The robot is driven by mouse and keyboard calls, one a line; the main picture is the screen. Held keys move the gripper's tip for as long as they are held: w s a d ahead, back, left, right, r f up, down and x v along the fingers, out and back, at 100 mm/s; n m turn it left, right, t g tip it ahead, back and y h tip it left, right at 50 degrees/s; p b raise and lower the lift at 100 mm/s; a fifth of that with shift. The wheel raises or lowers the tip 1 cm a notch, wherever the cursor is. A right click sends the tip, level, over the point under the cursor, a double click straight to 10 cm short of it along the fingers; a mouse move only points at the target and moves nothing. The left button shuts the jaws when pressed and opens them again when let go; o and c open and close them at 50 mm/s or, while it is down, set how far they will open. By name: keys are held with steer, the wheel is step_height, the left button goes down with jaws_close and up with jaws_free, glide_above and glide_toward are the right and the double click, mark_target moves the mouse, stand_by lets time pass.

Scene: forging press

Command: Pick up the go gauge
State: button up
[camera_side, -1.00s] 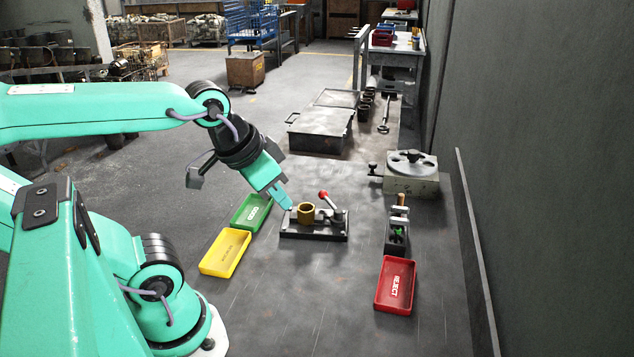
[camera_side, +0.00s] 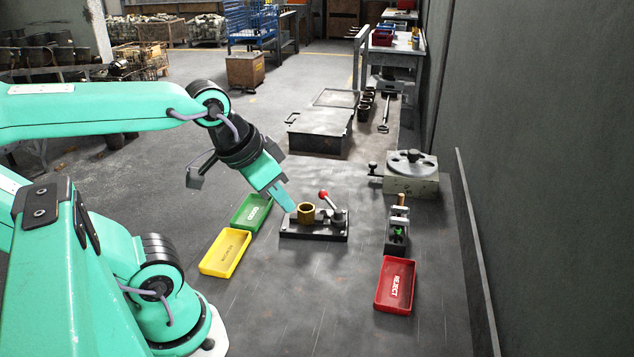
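A small dark rack (camera_side: 396,246) stands right of centre, in front of the dial fixture. It holds small gauge-like pieces, one with a green part (camera_side: 398,232), which may be the go gauge; it is too small to be sure. My gripper (camera_side: 287,204) is far to the left of the rack, pointing down and right. Its tips are close to a brass ring (camera_side: 306,212) on a black clamp fixture (camera_side: 318,234); I cannot tell whether they touch. The fingers overlap in this view, so their opening is hidden.
A red reject tray (camera_side: 395,286) lies in front of the rack. A green tray (camera_side: 252,211) and a yellow tray (camera_side: 225,252) lie left of the fixture. The clamp has a red-knobbed lever (camera_side: 324,195). A round dial fixture (camera_side: 411,174) stands behind the rack; a wall is at right.

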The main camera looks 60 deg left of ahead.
steer(key=shift+o, duration=0.5)
steer(key=shift+w+r, duration=0.1)
steer(key=m+g, duration=0.5)
steer(key=m, duration=0.4)
glide_above(399, 219)
step_height(399, 219, down, 12)
steer(key=shift+f, duration=0.1)
steer(key=shift+w+f+g, duration=0.1)
steer(key=shift+f+g, duration=0.2)
steer(key=shift+f, duration=1.35)
steer(key=shift+f, duration=0.1)
